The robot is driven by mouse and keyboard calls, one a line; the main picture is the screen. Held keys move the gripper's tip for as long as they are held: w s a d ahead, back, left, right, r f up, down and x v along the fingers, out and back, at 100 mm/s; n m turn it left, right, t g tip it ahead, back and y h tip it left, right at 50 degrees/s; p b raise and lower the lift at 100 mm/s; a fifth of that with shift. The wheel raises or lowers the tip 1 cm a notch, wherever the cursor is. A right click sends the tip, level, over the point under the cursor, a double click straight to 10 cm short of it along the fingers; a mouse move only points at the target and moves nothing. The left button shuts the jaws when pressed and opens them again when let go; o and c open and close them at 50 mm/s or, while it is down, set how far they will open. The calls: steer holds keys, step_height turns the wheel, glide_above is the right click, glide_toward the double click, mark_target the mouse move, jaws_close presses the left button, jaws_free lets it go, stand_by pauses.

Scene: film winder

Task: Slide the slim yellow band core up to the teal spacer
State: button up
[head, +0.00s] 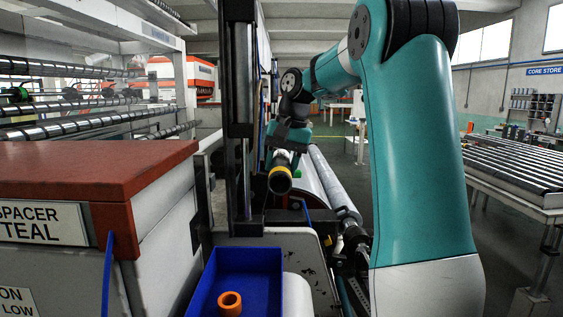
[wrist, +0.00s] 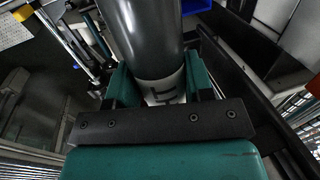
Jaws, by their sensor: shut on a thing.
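My gripper (head: 286,150) is shut around a dark core (head: 280,180) with a yellow band at its near end, which faces the head camera. In the wrist view my gripper (wrist: 160,88) has its two teal fingers on either side of the dark grey core (wrist: 145,35). A white part with black marks lies between the fingers. The core is held in the air beside the tall black upright. I cannot make out the teal spacer itself in either view; only a sign reading "SPACER TEAL" (head: 40,222) shows at the left.
A blue bin (head: 220,275) with an orange ring (head: 230,302) stands at the bottom centre. A black upright (head: 239,110) is just left of the gripper. A pale roll (head: 325,180) and machine frame lie behind the core. A roller table (head: 515,165) is at the right.

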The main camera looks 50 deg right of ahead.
mark_target(282, 151)
steer(key=shift+w+d+p, duration=0.7)
steer(key=shift+w+d, duration=0.1)
steer(key=shift+d, duration=0.1)
steer(key=shift+w+d+r+p, duration=0.15)
steer(key=shift+w+d+p, duration=1.6)
steer(key=shift+p, duration=0.55)
steer(key=shift+w+d+p, duration=0.4)
steer(key=shift+d+p, duration=0.25)
steer(key=shift+p, duration=0.05)
steer(key=shift+w+d, duration=0.2)
steer(key=shift+d, duration=0.05)
